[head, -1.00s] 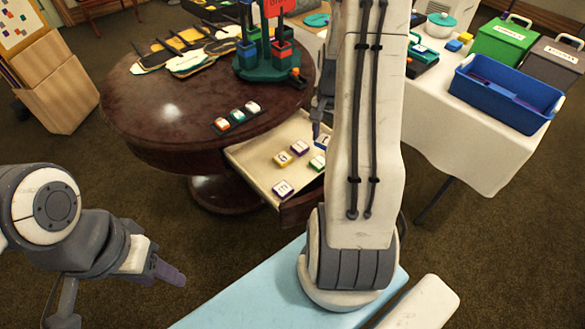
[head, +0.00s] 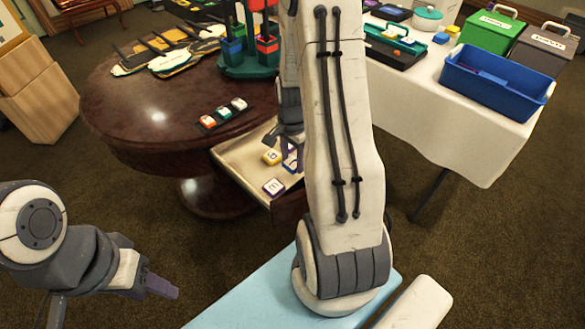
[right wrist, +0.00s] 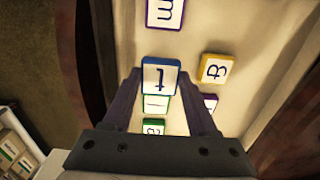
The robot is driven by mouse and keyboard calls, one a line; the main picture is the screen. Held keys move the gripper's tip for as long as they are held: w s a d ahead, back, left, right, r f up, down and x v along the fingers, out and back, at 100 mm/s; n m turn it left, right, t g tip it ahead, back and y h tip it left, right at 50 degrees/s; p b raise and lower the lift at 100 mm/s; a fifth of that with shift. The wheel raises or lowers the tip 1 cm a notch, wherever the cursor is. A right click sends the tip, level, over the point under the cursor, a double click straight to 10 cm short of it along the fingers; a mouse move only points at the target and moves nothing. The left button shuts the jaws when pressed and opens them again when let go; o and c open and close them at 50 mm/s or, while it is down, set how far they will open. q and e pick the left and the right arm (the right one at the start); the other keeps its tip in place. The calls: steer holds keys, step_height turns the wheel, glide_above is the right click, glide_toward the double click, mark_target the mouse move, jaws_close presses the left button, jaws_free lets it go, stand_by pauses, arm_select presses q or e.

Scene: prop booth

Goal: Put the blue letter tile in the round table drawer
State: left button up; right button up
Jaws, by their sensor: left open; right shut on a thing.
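The blue letter tile (right wrist: 160,76), white-faced with a "t", is between the fingers of my right gripper (right wrist: 166,92) in the right wrist view. In the head view my right gripper (head: 290,138) points down over the open drawer (head: 240,160) of the round table, with the blue tile (head: 291,165) at its tips. I cannot tell whether the tile touches the drawer floor. My left gripper (head: 160,287) is open and empty at lower left, away from the table.
The drawer also holds a yellow tile (head: 271,157), a purple tile (head: 274,187) and, in the right wrist view, green tiles (right wrist: 153,127). A rack of tiles (head: 222,113) sits on the round tabletop (head: 150,115). A blue bin (head: 495,85) stands on the white table.

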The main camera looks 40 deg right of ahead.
mark_target(293, 163)
steer(key=shift+f+b, duration=0.35)
steer(key=shift+f, duration=1.45)
steer(key=shift+f, duration=0.15)
steer(key=o, duration=1.3)
